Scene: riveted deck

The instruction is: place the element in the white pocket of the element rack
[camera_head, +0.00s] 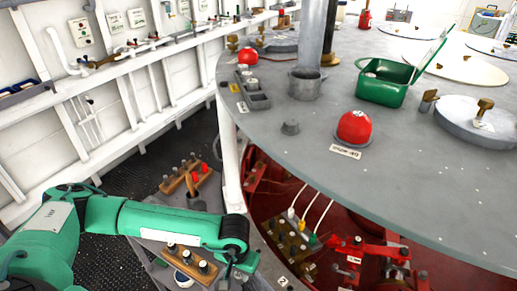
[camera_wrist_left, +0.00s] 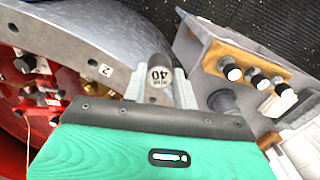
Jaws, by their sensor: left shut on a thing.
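My left gripper (camera_wrist_left: 161,88) is shut on a grey cylindrical element (camera_wrist_left: 160,73) with a pale end marked "40", in the left wrist view. In the head view the gripper (camera_head: 230,274) is low in the picture, below the deck's edge, and the element cannot be made out there. A wooden rack (camera_head: 183,262) with several black-and-white elements stands just left of it; this rack also shows at the right in the wrist view (camera_wrist_left: 243,60). I cannot tell which rack has the white pocket. My right gripper is out of view.
The round grey deck (camera_head: 400,185) overhangs a red structure (camera_head: 375,255). An olive block (camera_head: 285,240) with white, yellow and green cables sits under its edge. Another wooden rack (camera_head: 180,178) with red pieces stands farther back. A red dome (camera_head: 354,127) and green box (camera_head: 385,88) stand on the deck.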

